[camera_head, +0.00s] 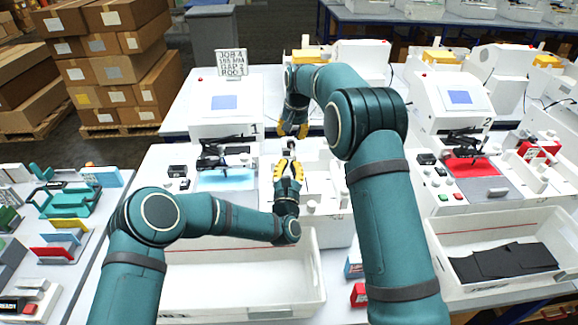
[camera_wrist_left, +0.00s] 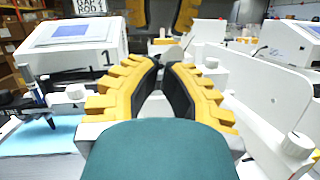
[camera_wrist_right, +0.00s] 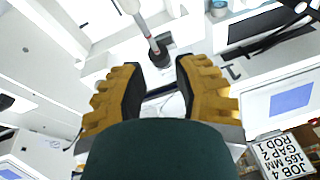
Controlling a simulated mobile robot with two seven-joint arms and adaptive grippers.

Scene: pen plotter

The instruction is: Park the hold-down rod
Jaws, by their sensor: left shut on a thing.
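My left gripper (camera_head: 289,167) is shut at the middle of the white station marked 1. In the left wrist view (camera_wrist_left: 163,68) a narrow pale piece shows between its fingers; I take it for the hold-down rod, mostly hidden. A pale rod with a dark cup-like end (camera_wrist_right: 151,38) shows in the right wrist view, just beyond the right fingertips. My right gripper (camera_head: 293,131) is close behind the left one in the head view. Its fingers (camera_wrist_right: 158,64) are apart with nothing gripped between them. A small white-topped piece (camera_head: 292,145) shows between the two grippers.
Plotter 1 has a black pen carriage (camera_head: 213,150) over a light-blue sheet. A card (camera_head: 230,65) reads JOB 4, 165 MM, GAP 2, ROD 1. An empty-looking white bin (camera_head: 318,292) stands in front. Plotter 2 with a red sheet (camera_head: 470,168) is to the right. My arms crowd the centre.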

